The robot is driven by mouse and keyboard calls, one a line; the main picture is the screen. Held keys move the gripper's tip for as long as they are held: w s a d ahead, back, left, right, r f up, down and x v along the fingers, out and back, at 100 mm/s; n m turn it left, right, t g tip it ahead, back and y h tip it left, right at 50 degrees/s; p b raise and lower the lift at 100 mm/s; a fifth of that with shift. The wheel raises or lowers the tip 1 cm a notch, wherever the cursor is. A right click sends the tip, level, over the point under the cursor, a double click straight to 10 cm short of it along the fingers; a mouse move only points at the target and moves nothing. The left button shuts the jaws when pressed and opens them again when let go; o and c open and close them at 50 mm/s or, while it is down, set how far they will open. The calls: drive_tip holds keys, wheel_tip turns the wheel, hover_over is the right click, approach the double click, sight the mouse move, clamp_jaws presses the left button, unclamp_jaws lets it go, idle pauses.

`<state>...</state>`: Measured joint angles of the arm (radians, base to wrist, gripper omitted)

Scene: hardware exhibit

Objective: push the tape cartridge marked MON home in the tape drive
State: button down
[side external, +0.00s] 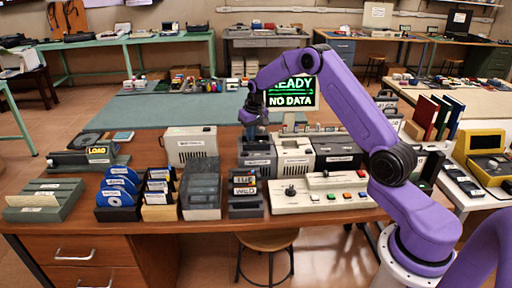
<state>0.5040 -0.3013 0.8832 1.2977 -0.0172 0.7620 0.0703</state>
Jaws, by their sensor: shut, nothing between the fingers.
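My gripper (255,133) points down over the back of the desk, shut and empty. Below it stands a dark grey boxy unit (257,160), which may be the tape drive; its label is too small to read. The gripper hides part of its top and back, and I cannot tell whether they touch. A cartridge marked TUE (243,179) and one marked WED (245,190) sit in a dark rack (246,208) in front of that unit. I cannot make out a cartridge marked MON.
A beige unit (294,160) and a dark unit (338,155) stand to the right. A control panel with a joystick (320,197) lies in front of them. Disc and card holders (120,190) fill the left. Behind, a screen (292,94) reads READY, NO DATA.

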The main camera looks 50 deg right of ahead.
wheel_tip(320, 180, up, 6)
idle(0.6)
drive_tip(key=shift+r, duration=0.1)
drive_tip(key=s+a+r+n+y, duration=0.1)
drive_tip(key=s+a+r+n, duration=0.25)
drive_tip(key=s+a, duration=0.7)
drive_tip(key=s+a+r+n, duration=0.35)
drive_tip(key=s+a, duration=0.35)
drive_tip(key=a, duration=0.6)
drive_tip(key=s+d+f+n+g, duration=0.1)
drive_tip(key=s+n, duration=0.7)
drive_tip(key=s, duration=2)
drive_tip(key=shift+s+f+n+g, duration=0.25)
drive_tip(key=shift+f+n+g, duration=0.05)
drive_tip(key=shift+f+g, duration=0.2)
drive_tip(key=shift+w+r, duration=0.1)
